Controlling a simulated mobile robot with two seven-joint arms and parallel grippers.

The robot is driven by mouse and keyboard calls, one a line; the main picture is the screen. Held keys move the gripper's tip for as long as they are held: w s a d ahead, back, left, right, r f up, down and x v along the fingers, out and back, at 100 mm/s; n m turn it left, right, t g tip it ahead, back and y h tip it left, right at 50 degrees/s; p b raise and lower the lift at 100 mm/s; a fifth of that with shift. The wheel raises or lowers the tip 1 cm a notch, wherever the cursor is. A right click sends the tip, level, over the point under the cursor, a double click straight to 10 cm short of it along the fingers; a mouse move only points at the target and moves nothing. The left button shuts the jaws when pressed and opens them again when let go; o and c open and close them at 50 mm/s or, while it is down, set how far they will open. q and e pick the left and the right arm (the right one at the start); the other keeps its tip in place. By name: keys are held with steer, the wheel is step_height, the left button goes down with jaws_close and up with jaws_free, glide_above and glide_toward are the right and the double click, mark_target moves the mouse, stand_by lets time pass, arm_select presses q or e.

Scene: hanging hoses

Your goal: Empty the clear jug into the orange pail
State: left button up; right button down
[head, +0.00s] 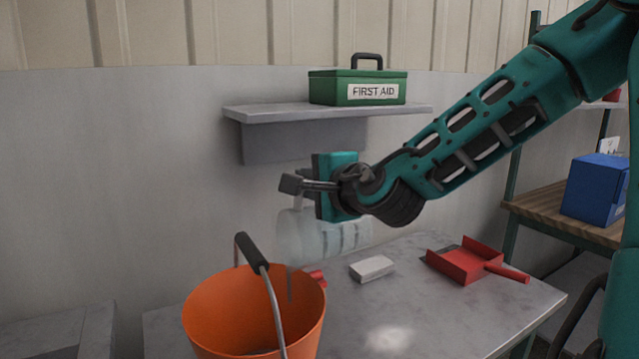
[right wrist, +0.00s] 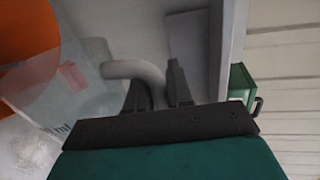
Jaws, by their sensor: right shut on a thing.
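The clear jug (head: 322,238) is tipped on its side above the table, its left end over the rim of the orange pail (head: 205,318). A thin streak runs down from that end towards the pail's mouth. My right gripper (head: 293,186) is above the jug and shut on its handle. In the right wrist view the pale handle (right wrist: 133,69) is between my right gripper's fingers (right wrist: 157,85), with the jug's clear wall (right wrist: 85,85) and the orange pail (right wrist: 22,40) at left. The pail's inner bottom is mostly hidden. My left gripper is out of view.
A white block (head: 372,269) and a red dustpan (head: 468,262) lie on the grey table (head: 400,315). A small red thing (head: 317,278) is behind the pail. A green first aid box (head: 357,88) sits on the wall shelf (head: 270,112). A blue box (head: 597,190) stands on the right rack.

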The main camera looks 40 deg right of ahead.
steer(key=shift+w+a+r+n+h, duration=0.1)
steer(key=shift+w+a+n+h, duration=0.05)
steer(key=shift+a+n, duration=0.25)
steer(key=shift+w+a+r+n+h, duration=0.15)
steer(key=shift+a+n, duration=0.15)
steer(key=shift+a, duration=0.2)
steer(key=shift+a+r, duration=0.1)
steer(key=shift+a, duration=0.1)
steer(key=shift+a+n+p, duration=0.4)
steer(key=shift+p, duration=0.15)
stand_by(1.6)
stand_by(0.8)
